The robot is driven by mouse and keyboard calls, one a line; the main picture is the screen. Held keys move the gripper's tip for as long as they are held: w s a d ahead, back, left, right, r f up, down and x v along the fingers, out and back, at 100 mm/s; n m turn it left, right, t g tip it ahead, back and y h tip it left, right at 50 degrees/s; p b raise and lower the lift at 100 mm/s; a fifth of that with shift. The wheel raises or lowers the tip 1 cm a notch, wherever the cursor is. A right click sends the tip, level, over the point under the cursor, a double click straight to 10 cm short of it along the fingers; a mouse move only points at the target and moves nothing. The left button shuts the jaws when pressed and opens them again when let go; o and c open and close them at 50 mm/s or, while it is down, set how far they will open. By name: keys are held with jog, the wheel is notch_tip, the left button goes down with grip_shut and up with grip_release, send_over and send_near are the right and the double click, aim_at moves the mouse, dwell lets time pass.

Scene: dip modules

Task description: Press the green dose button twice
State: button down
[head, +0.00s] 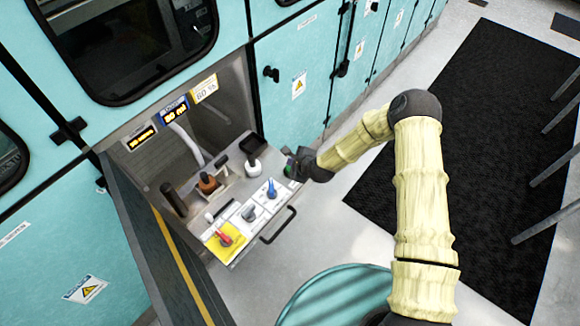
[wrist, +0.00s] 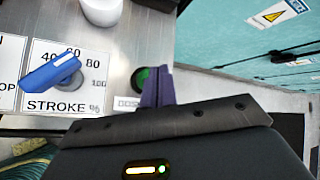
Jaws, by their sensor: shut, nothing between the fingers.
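The green dose button (wrist: 143,80) sits in a dark round surround on the metal panel, right of the blue stroke knob (wrist: 52,72). The label below it is partly covered. My gripper (wrist: 158,75) shows two purple fingers closed together, empty, just right of the button and covering its right edge. I cannot tell whether the fingertips touch it. In the head view, my gripper (head: 297,165) is at the panel's right end, beyond the blue knob (head: 271,188); a bit of green there (head: 288,170) looks like the button.
The panel also carries a red knob on a yellow plate (head: 225,238), a grey knob (head: 249,213) and a white-based bottle (head: 253,166). Lit displays (head: 173,110) hang behind. A drawer handle (head: 279,225) juts out in front. Teal cabinets (head: 300,70) stand close on the right.

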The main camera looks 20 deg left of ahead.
jog(key=shift+r+p, duration=1.35)
jog(key=shift+r, duration=1.05)
jog(key=s+d+r+n+g+h, duration=0.1)
jog(key=s+d+r+n+h, duration=0.1)
jog(key=d+r+n, duration=0.55)
jog(key=s+d+r+n+g+h, duration=0.1)
jog(key=s+d+r+n+h, duration=0.2)
jog(key=d+r, duration=0.75)
jog(key=s+d+r+n+h, duration=0.1)
jog(key=s+d+r+n, duration=0.2)
jog(key=s+d, duration=0.4)
jog(key=s+d+r+n+g+h, duration=0.1)
jog(key=s+d+r+n, duration=0.2)
jog(key=s+d+r, duration=0.3)
jog(key=shift+s+d+n, duration=0.35)
jog(key=shift+s+d, duration=0.4)
jog(key=shift+d, duration=0.1)
